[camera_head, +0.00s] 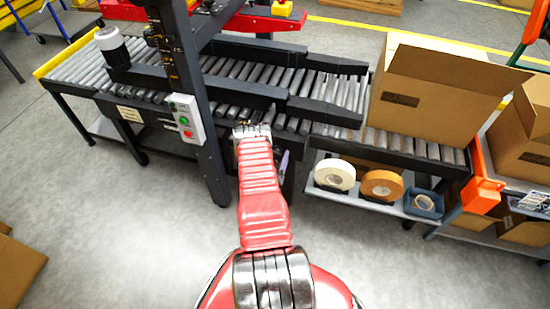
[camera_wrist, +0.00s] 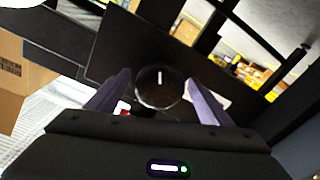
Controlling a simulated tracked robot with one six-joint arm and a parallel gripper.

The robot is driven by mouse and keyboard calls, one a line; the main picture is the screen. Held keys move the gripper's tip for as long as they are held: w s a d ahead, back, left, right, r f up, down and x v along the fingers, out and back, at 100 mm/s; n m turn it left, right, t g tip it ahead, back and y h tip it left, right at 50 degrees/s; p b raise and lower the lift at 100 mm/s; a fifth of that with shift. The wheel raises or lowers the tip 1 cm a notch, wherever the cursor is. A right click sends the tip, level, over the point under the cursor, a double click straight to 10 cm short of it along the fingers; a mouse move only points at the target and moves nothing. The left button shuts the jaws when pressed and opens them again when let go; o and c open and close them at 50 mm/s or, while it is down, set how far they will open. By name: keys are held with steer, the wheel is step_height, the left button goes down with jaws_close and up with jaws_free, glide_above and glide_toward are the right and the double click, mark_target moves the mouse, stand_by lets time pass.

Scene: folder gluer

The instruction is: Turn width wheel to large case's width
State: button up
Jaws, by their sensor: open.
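In the wrist view, a dark round wheel (camera_wrist: 158,98) with a short white mark near its top, apparently the width wheel, faces my camera. My gripper (camera_wrist: 158,76) is open, with one purple-grey finger on each side of the wheel. I cannot tell whether the fingers touch it. In the head view, my arm hides the wheel, and only a purple finger shows beside it below the conveyor's near edge. The large open cardboard case (camera_head: 425,95) stands on the rollers at right. Dark guide rails (camera_head: 322,110) lie along the conveyor to its left.
A black post (camera_head: 205,150) carries a control box (camera_head: 186,118) with red and green buttons, left of my arm. Tape rolls (camera_head: 334,175) and a blue tray (camera_head: 423,203) sit on a lower shelf at right.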

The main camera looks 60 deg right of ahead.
steer(key=shift+c, duration=0.4)
steer(key=c, duration=0.9)
steer(key=shift+a, duration=0.15)
steer(key=shift+c, duration=0.4)
steer(key=shift+d+m, duration=0.2)
steer(key=shift+m, duration=0.2)
